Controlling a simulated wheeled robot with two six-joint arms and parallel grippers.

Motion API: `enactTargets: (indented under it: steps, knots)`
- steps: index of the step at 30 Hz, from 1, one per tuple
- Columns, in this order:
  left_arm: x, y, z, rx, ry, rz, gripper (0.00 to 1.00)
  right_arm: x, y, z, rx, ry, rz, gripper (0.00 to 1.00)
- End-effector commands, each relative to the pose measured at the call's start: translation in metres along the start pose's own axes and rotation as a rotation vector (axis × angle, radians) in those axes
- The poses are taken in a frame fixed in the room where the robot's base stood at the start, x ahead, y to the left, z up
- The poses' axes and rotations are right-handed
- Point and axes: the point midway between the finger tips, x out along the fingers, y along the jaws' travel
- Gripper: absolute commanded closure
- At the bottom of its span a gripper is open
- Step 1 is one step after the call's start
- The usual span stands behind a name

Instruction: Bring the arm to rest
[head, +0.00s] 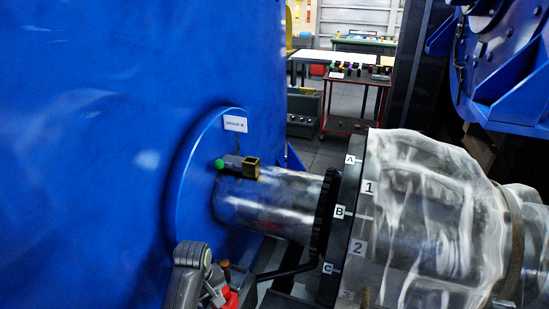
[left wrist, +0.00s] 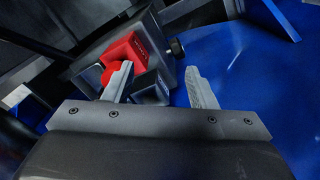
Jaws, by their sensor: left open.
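My left arm (head: 190,262) shows at the bottom of the head view, in front of the blue housing and below the metal shaft (head: 275,200). In the left wrist view my left gripper (left wrist: 160,70) is open, with its two pale fingers apart. A red block (left wrist: 124,50) and a dark grey block (left wrist: 151,88) lie just beyond the left finger, on or beside a grey metal body. I cannot tell whether the finger touches them. Nothing is clearly held between the fingers. My right gripper is not in view.
A large blue housing (head: 110,110) fills the left. A dark flange (head: 342,215) lettered A, B, C and a plastic-wrapped part (head: 430,210) stand at the right. A green-tipped fitting (head: 236,165) sits on the shaft.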

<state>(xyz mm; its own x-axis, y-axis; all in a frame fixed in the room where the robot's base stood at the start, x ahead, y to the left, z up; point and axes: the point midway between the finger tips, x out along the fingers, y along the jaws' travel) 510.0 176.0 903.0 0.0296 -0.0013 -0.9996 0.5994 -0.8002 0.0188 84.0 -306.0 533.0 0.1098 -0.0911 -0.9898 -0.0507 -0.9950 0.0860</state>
Motion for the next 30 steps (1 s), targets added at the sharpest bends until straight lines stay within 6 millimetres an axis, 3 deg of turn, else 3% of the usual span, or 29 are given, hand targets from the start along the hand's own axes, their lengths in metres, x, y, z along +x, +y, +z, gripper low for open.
enactTargets:
  steps: [11,16,21,30]
  knots:
    - [0.020,-0.068,0.022,0.094,0.063,0.025,0.48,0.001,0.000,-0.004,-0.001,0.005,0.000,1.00]
    - [0.024,-0.125,0.046,0.187,0.126,0.027,0.48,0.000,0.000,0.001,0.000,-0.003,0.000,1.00]
    - [0.012,-0.183,0.079,0.314,0.203,0.012,0.48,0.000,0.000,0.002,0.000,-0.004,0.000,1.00]
    - [-0.019,-0.240,0.119,0.482,0.292,-0.023,0.48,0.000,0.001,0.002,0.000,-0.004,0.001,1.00]
